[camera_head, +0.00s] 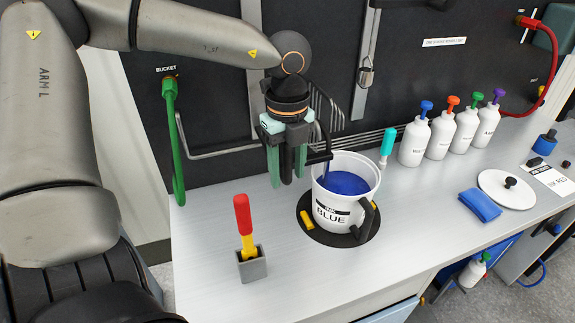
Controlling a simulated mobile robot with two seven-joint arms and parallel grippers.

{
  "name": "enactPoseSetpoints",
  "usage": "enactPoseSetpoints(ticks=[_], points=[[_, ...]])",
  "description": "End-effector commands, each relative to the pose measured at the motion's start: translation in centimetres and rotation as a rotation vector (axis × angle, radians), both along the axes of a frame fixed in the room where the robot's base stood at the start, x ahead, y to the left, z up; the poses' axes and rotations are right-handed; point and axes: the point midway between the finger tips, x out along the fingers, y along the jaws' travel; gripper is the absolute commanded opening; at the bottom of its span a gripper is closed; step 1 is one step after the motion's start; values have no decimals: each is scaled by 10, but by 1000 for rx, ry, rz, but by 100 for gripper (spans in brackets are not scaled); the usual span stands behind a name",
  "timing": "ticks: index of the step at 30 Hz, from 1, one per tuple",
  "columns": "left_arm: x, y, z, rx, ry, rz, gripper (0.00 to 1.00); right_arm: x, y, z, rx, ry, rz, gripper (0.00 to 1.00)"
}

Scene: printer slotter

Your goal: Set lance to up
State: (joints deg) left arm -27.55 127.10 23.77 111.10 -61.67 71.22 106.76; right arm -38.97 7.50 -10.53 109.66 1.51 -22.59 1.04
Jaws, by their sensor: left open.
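A thin dark tube, which looks like the lance (326,168), stands beside my left gripper. Its lower end goes down into the white bucket (333,202) of blue ink, and its upper part is partly hidden by the gripper and dark bracket parts. The bucket is labelled BLUE and sits on a black round base (315,232) with its dark handle to the front right. My left gripper (287,180) points down just left of the bucket, with its green fingers apart and nothing visible between them. My right gripper is not in view.
A red-handled tool (243,215) stands in a grey holder (252,264) at the front. A teal-handled tool (388,141) and several white bottles (414,142) stand right of the bucket. A green hose (171,130) hangs at left. The front counter is mostly clear.

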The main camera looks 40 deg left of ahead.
Motion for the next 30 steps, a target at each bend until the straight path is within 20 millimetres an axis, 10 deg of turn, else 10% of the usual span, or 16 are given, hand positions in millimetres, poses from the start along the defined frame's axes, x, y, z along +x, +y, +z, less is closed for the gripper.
enactPoseSetpoints(ticks=[17, 30], points=[[0, 0, 1, 1, 0, 0, 0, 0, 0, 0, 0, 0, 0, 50], [0, 0, 1, 1, -1, 0, 0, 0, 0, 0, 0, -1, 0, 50]])
